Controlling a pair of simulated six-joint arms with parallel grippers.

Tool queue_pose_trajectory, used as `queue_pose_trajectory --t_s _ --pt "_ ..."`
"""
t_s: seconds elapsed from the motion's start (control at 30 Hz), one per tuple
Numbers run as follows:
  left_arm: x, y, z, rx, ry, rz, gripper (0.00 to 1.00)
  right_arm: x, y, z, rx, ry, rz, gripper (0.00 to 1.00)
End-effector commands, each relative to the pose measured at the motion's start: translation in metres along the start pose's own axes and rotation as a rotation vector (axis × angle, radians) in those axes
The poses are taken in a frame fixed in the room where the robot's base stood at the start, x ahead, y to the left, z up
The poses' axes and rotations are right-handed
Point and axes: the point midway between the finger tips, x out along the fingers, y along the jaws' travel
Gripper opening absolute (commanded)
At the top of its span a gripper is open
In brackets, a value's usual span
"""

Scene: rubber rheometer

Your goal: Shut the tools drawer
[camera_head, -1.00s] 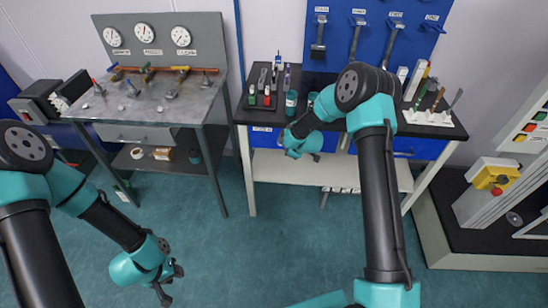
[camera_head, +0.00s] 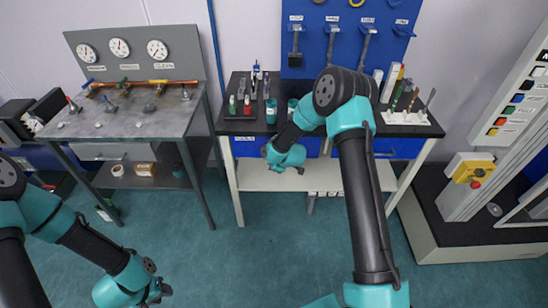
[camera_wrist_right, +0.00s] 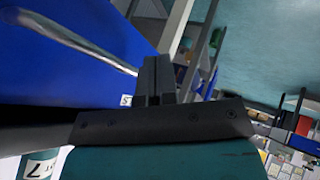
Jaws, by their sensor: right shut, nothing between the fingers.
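Blue drawer fronts sit under the dark bench top, one at the left (camera_head: 249,147) and one at the right (camera_head: 400,148); their labels are too small to read. A blue panel (camera_wrist_right: 60,65) with a silver bar handle (camera_wrist_right: 75,38) fills the left of the right wrist view. My right gripper (camera_wrist_right: 157,75) is shut and empty, close beside this panel; I cannot tell whether it touches. In the head view my right gripper (camera_head: 296,169) is low at the bench front, partly hidden by its wrist. How far any drawer stands out is unclear. My left gripper (camera_head: 158,292) is low over the floor, away from the bench.
The bench (camera_head: 232,126) carries a small rack, teal cups and a white tool holder (camera_head: 405,118). A pale shelf (camera_head: 255,181) lies below the drawers. A metal gauge table (camera_head: 140,125) stands left and a machine with a yellow box (camera_head: 472,168) right. The floor between is clear.

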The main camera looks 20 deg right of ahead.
Motion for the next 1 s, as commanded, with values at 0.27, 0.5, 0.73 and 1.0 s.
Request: queue_pose_trajectory --t_s 0.27,0.5,0.73,1.0 --pt "0.0 0.0 0.0 0.0 0.0 0.0 0.37 -0.047 -0.003 -0.001 -0.001 0.0 -0.002 0.0" --pt "0.0 0.0 0.0 0.0 0.0 0.0 0.37 -0.083 -0.004 -0.001 -0.001 0.0 -0.003 0.0" --pt "0.0 0.0 0.0 0.0 0.0 0.0 0.37 -0.1 -0.004 -0.001 0.0 0.0 -0.005 0.0" --pt "0.0 0.0 0.0 0.0 0.0 0.0 0.37 -0.101 -0.005 -0.001 -0.001 0.0 -0.005 0.0"
